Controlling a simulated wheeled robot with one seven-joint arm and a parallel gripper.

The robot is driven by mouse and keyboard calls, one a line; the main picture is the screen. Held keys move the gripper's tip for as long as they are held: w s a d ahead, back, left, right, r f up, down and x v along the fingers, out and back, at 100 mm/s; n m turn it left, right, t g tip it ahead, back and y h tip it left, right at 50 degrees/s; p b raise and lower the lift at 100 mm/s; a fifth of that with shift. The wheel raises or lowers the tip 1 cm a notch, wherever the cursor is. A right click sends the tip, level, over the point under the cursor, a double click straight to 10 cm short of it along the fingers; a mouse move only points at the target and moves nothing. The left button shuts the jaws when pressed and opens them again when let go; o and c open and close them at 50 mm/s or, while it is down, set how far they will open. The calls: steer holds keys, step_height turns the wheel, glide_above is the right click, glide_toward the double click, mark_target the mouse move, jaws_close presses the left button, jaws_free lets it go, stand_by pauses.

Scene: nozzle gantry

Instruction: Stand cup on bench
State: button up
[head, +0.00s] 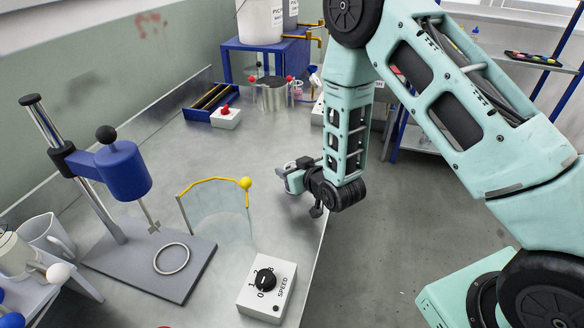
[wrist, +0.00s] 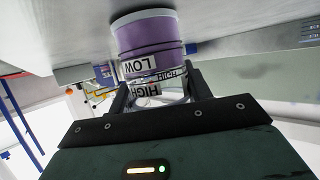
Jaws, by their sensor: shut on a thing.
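The cup (wrist: 150,38) shows in the wrist view as a clear vessel with purple contents and LOW and HIGH labels. My gripper (wrist: 158,92) is shut around its clear upper part, one finger on each side. The wrist picture is turned over, with the bench (wrist: 60,30) at the top. The cup's purple end is close to the bench surface; I cannot tell if it touches. In the head view my gripper (head: 292,180) is low over the right edge of the bench (head: 235,150). I cannot make the cup out clearly there.
A curved clear shield with a yellow rim (head: 215,205) stands left of my gripper. A SPEED dial box (head: 267,288) sits at the front edge. A stand with a blue head (head: 122,170) and ring is at left. A red-button box (head: 226,118) and metal pot (head: 272,95) are behind.

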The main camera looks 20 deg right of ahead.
steer(key=shift+f, duration=0.2)
steer(key=o, duration=1)
steer(key=shift+r, duration=0.1)
